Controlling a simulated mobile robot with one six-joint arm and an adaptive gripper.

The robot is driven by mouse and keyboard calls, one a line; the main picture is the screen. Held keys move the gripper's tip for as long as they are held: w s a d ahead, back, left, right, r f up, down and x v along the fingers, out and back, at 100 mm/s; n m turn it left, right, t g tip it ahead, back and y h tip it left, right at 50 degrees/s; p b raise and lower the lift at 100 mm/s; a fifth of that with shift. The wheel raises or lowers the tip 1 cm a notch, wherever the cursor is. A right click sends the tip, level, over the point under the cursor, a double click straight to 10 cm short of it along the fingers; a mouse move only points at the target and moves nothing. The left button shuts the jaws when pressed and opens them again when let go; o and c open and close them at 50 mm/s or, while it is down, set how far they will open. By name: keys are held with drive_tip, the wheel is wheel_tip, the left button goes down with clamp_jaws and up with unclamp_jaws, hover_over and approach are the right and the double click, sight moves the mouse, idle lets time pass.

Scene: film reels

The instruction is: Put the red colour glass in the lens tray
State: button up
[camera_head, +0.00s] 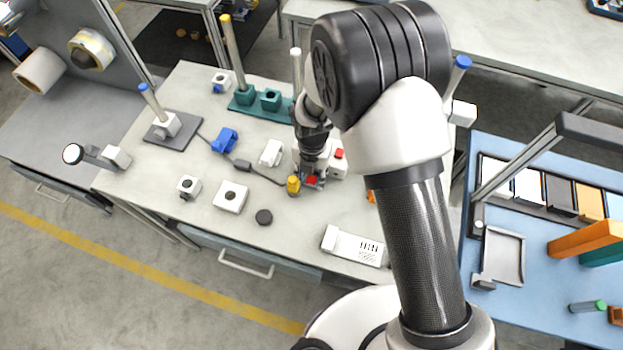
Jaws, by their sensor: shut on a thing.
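My gripper (312,174) points down at the middle of the pale workbench, partly hidden by my own arm. It is shut on a small red piece, which I take for the red colour glass (312,181), showing between its fingertips. The glass is at or just above the bench top; I cannot tell which. A shallow grey tray (519,262), which looks like the lens tray, lies on the blue table at the right, far from my gripper. It looks empty.
A yellow-topped piece (293,186) stands close left of my gripper, and a white block with a red button (338,153) close right. A white device (355,246) lies at the front edge. A gap separates the pale bench from the blue table (540,312). Orange blocks (585,238) stand right of the tray.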

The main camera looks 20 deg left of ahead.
sight(312, 178)
drive_tip(key=c, duration=0.4)
drive_tip(key=shift+o, duration=0.2)
wheel_tip(312, 178, up, 20)
drive_tip(key=p, duration=0.5)
